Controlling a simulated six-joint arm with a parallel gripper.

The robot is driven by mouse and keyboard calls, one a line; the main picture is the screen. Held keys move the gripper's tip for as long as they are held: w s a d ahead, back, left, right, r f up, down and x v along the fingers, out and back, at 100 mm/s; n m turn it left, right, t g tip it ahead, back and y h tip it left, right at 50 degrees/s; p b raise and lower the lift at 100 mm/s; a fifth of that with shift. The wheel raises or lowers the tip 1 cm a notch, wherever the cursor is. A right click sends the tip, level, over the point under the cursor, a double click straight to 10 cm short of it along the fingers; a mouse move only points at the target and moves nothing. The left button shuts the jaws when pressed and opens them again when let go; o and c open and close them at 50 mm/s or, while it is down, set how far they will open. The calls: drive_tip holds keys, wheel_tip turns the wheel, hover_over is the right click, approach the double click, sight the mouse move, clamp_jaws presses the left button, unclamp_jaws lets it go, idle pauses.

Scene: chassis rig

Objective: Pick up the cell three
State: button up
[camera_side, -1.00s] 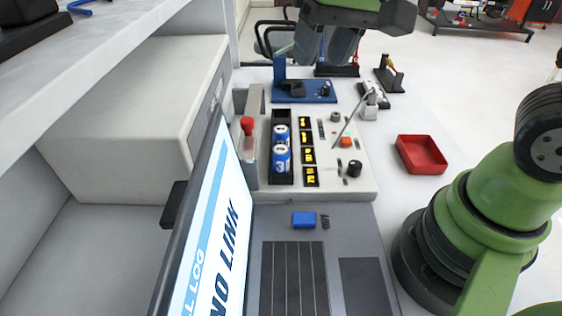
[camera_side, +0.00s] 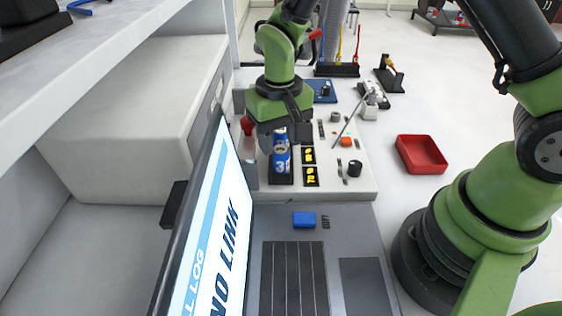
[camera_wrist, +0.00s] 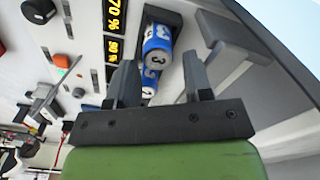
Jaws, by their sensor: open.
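The cell marked 3 (camera_side: 281,163) is a blue and white can in the near end of a black holder (camera_side: 282,182). It also shows in the wrist view (camera_wrist: 158,44), between and just past my fingertips. In the wrist view my gripper (camera_wrist: 159,60) has one finger on each side of the row of cells. I cannot tell whether either finger touches a cell.
A panel (camera_side: 330,184) with yellow displays, knobs and an orange button surrounds the holder. A red lever (camera_side: 247,125) stands left of my gripper. The laptop screen (camera_side: 205,245) rises at the near left. A red tray (camera_side: 421,154) stands right, with clear table around it.

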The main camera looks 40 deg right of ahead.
sight(281, 149)
drive_tip(key=shift+d+f, duration=0.1)
drive_tip(key=shift+f, duration=1.9)
drive_tip(key=c, duration=0.7)
